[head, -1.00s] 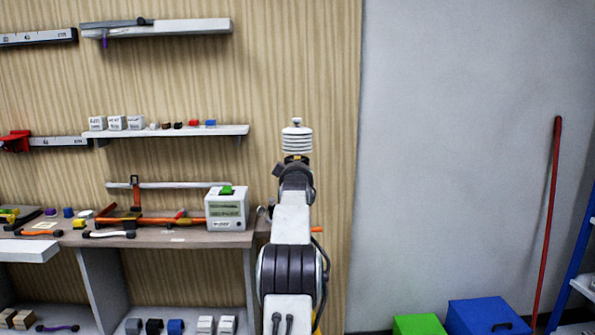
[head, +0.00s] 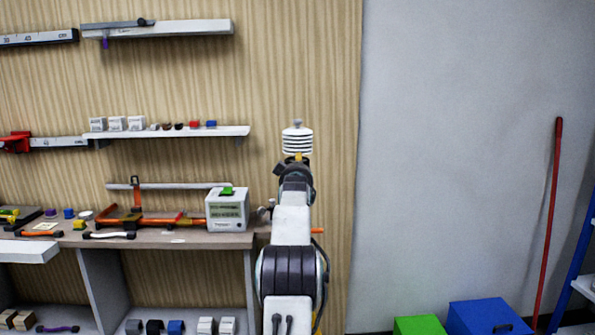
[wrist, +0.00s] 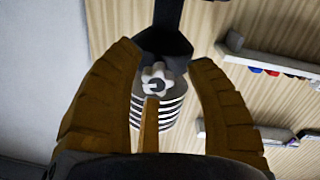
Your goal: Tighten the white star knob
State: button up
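The white star knob (wrist: 157,80) shows in the wrist view, lobed with a darker centre. It sits in front of a white, ribbed stack of discs (wrist: 170,108), which also shows in the head view (head: 297,143). A dark bracket (wrist: 165,42) reaches down to the knob from above. My gripper (wrist: 166,56) is open, with one brown finger on each side of the knob and visible gaps between. In the head view my gripper (head: 294,165) is just below the disc stack; the knob cannot be made out there.
A workbench (head: 190,238) with tools and a white box (head: 227,212) is to the left. A shelf (head: 190,132) holds small blocks.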

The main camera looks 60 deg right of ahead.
jog(key=shift+s+a, duration=0.1)
dwell(0.3)
jog(key=shift+v, duration=5.85)
